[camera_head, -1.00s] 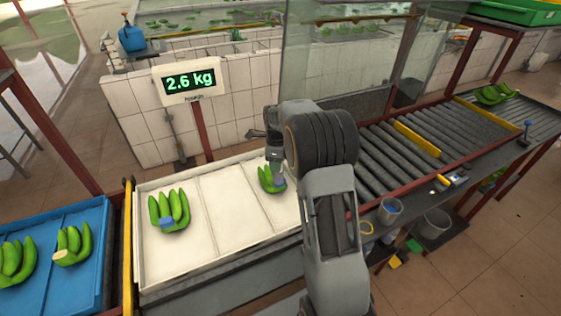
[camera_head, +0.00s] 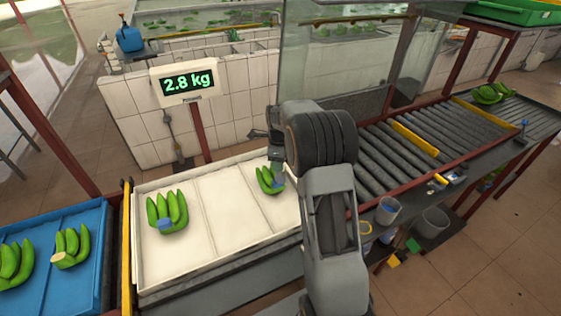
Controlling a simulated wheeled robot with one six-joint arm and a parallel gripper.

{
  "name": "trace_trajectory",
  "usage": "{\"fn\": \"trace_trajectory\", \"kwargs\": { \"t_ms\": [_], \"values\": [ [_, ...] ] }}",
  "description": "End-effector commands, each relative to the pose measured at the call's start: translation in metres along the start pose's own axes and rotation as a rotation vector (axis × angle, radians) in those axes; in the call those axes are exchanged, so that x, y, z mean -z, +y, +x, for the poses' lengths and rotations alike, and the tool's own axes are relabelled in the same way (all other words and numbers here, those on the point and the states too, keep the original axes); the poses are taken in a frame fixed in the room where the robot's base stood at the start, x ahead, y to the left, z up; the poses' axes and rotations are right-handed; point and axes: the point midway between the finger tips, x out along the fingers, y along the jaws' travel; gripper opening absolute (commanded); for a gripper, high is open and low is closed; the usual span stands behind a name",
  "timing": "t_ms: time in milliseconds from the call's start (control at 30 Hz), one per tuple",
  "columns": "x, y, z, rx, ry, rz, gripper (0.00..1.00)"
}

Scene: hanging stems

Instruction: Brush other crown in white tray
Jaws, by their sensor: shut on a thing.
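The white tray (camera_head: 216,236) has raised dividers and bears two green banana clusters. The left cluster (camera_head: 176,208) lies in the left part, its blue crown (camera_head: 165,224) toward me. The right cluster (camera_head: 265,180) lies in the right part, with blue showing at its crown end (camera_head: 279,183). My gripper (camera_head: 275,166) points down just above that crown end, shut on what seems to be a brush. The brush is small and mostly hidden, so I cannot tell exactly where it touches the crown.
The scale display (camera_head: 188,83) behind the tray reads 2.8 kg. A blue tray (camera_head: 95,262) with banana clusters is at left. A roller conveyor (camera_head: 410,150) runs right, with a grey cup (camera_head: 388,210) at its near edge. A glass panel (camera_head: 340,55) stands behind my arm.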

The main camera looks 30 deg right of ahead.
Motion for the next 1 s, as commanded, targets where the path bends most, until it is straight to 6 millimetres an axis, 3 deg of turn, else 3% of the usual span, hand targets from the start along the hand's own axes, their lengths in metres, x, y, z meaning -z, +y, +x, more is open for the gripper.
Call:
{"fn": "trace_trajectory", "kwargs": {
  "t_ms": [400, 1000],
  "values": [
    [-0.011, 0.009, -0.001, 0.000, -0.001, 0.000, 0.09],
    [0.006, -0.004, 0.000, -0.001, 0.000, 0.002, 0.09]
  ]
}}
